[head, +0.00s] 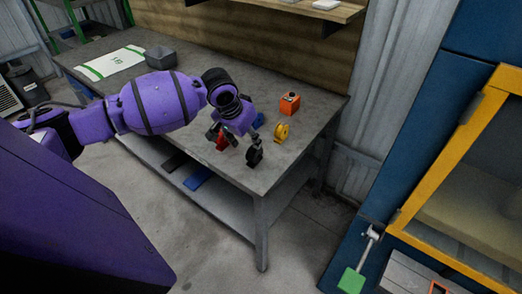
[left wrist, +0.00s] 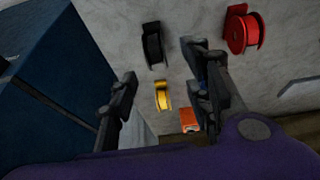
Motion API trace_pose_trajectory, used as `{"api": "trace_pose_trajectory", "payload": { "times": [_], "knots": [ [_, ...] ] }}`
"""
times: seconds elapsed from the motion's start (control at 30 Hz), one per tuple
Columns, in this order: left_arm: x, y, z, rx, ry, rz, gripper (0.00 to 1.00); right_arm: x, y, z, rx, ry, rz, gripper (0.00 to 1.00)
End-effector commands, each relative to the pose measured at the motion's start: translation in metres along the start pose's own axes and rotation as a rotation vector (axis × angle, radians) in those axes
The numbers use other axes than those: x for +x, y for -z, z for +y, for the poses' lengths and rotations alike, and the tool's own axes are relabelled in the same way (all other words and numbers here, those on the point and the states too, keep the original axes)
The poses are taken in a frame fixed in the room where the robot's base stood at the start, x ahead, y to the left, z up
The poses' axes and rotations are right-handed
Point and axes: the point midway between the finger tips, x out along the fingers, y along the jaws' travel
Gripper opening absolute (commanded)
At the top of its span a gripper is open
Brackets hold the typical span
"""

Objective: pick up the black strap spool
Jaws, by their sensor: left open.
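The black strap spool (head: 255,156) stands near the front edge of the grey workbench (head: 200,75), towards its right end. It also shows in the left wrist view (left wrist: 153,47), upper middle, between the lines of my two fingers. My left gripper (head: 229,141) is open and empty above the bench, just left of the black spool in the head view. Contact with the spool does not show. My right gripper is out of view.
A red spool (left wrist: 243,32) lies close by, partly behind my gripper in the head view. A yellow spool (head: 281,133), an orange box (head: 290,105) and a blue item (head: 259,119) are near the black spool. A grey bin (head: 161,57) and white sack (head: 110,63) lie farther left.

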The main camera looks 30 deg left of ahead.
Motion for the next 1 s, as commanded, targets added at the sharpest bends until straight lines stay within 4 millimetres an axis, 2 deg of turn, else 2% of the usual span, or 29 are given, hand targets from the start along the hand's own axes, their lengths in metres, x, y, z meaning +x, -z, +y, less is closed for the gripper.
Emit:
{"api": "trace_pose_trajectory", "payload": {
  "times": [0.33,0.5,0.8,1.0],
  "knots": [
    [0.046,0.003,0.004,-0.001,-0.002,-0.003,0.45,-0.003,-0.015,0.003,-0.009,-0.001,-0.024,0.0],
    [0.068,0.003,0.004,0.0,0.0,-0.003,0.45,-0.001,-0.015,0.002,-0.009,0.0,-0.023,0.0],
    [0.072,0.004,0.004,0.002,0.001,-0.001,0.45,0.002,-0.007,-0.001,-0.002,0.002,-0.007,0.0],
    [0.072,0.003,0.004,0.002,0.0,-0.001,0.19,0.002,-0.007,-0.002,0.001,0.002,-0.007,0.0]
  ]
}}
